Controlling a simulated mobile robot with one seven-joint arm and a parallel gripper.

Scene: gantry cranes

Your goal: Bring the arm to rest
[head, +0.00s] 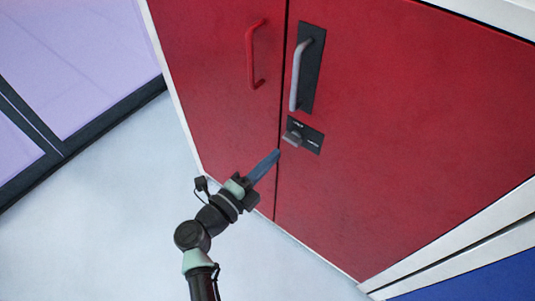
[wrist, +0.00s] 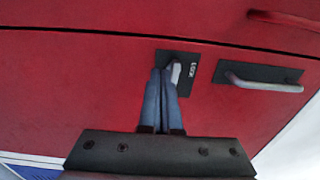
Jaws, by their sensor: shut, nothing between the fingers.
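My gripper (head: 276,155) is shut and empty, with its blue-grey fingers pointing at the red double doors. In the head view its tips show just below and left of the grey lock knob (head: 292,138), which sits on a small black plate (head: 312,141) on the right door. In the wrist view my gripper (wrist: 164,76) reaches up to the black plate (wrist: 192,60), and its tips partly cover the knob (wrist: 176,70). I cannot tell whether the tips touch the knob. My arm stretches up from the bottom of the head view.
A grey handle (head: 298,76) on a black plate stands above the lock on the right door (head: 420,120). A red handle (head: 252,55) is on the left door (head: 210,70). The pale floor (head: 110,215) is clear at left. A dark-framed glass panel (head: 75,60) stands at upper left.

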